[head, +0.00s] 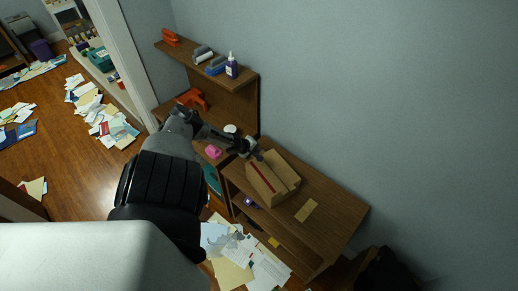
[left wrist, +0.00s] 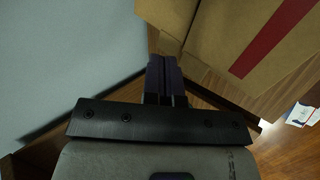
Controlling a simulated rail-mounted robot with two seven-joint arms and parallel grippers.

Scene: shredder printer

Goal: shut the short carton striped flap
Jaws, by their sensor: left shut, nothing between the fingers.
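The short cardboard carton (head: 283,172) stands on top of the low wooden cabinet. A brown panel with a red stripe (head: 262,178) faces the cabinet's front edge; I cannot tell for sure if it is a hanging flap or the carton's side. My left gripper (head: 257,155) is at the carton's far-left corner, shut and empty. In the left wrist view, the shut fingers (left wrist: 162,75) point past the carton's corner, and the red-striped panel (left wrist: 270,40) is to their right. I cannot tell whether the fingers touch the carton. My right gripper is not in view.
The cabinet top (head: 335,210) is bare right of the carton, except for a flat tan strip (head: 306,209). A grey-blue wall (head: 370,90) rises close behind. A shelf with a purple bottle (head: 231,69) stands to the left. Papers (head: 245,260) litter the floor in front.

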